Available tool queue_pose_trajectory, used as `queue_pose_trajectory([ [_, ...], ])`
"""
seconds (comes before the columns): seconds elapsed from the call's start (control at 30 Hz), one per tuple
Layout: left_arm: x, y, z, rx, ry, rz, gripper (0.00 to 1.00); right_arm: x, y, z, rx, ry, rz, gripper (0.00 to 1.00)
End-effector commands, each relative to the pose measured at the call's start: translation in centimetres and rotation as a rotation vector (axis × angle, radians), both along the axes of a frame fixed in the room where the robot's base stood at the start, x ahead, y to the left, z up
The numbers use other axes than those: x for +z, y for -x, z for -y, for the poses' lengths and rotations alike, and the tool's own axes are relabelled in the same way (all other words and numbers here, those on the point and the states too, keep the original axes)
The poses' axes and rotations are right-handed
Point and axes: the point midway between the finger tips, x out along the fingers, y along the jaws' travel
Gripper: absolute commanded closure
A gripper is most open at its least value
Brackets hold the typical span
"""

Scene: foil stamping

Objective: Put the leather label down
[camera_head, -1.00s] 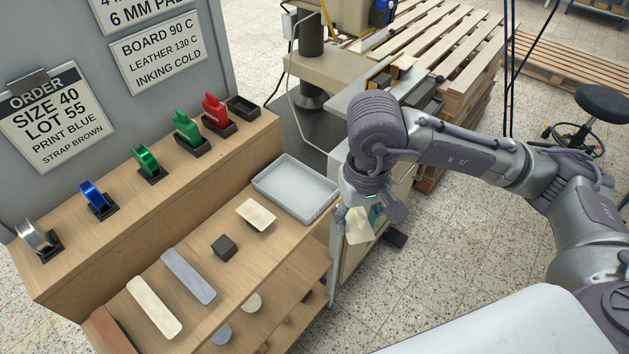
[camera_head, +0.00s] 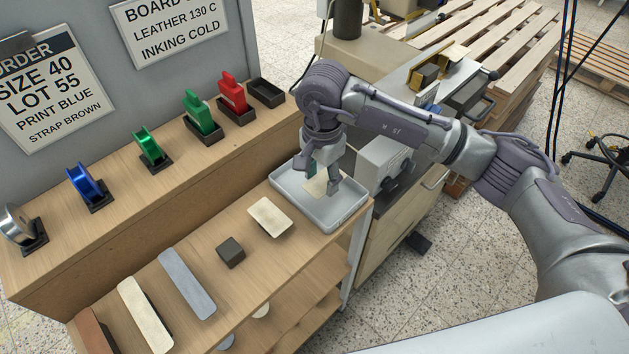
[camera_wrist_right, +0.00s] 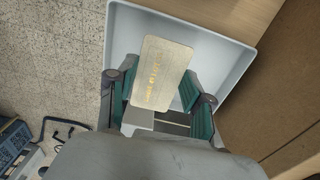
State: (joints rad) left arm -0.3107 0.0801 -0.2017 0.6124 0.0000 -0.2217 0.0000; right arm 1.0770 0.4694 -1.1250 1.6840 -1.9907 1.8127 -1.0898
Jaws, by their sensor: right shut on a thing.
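The leather label (camera_wrist_right: 161,72) is a cream piece with rounded corners and faint gold marks. My right gripper (camera_wrist_right: 158,95) is shut on it, with a green-padded finger on each side. In the head view the right gripper (camera_head: 318,182) is over the grey tray (camera_head: 335,219), and the label (camera_head: 316,187) shows partly between the fingers. The tray (camera_wrist_right: 122,35) also lies behind the label in the right wrist view. I cannot tell whether the label touches the tray floor. My left gripper is not in view.
A cream piece (camera_head: 270,217), a dark block (camera_head: 231,252) and long grey (camera_head: 187,283) and cream (camera_head: 145,313) strips lie on the wooden bench left of the tray. Foil rolls and clamps stand on the raised shelf (camera_head: 120,212) behind. A machine (camera_head: 385,163) stands right of the tray.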

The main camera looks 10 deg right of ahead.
Motion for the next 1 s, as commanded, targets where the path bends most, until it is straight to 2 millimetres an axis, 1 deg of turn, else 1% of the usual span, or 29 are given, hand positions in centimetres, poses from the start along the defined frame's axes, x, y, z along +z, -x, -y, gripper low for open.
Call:
queue_pose_trajectory([
  [0.03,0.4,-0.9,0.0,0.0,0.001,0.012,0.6,-0.3,-0.7,-0.5,-0.001,0.0,-0.004,0.65],
  [0.1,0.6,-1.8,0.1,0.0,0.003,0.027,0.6,-0.9,-1.4,-0.8,-0.001,-0.001,-0.002,0.65],
  [0.2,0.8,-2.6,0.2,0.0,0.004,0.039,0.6,-1.4,-2.0,-1.1,0.0,0.001,-0.001,0.65],
  [0.33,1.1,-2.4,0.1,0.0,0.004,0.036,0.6,-2.2,-2.1,-1.1,0.0,0.0,-0.004,0.65],
  [0.5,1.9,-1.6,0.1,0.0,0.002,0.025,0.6,-4.6,-2.0,-1.1,0.0,0.0,-0.005,0.65],
  [0.6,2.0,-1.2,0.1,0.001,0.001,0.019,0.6,-5.4,-2.1,-1.1,0.002,-0.001,-0.001,0.65],
  [0.8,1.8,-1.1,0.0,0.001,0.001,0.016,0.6,-5.5,-2.1,-1.1,0.002,-0.001,0.001,0.65],
  [1.0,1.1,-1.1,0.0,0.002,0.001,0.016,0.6,-6.1,-2.1,-1.1,0.001,0.0,0.0,0.65],
])
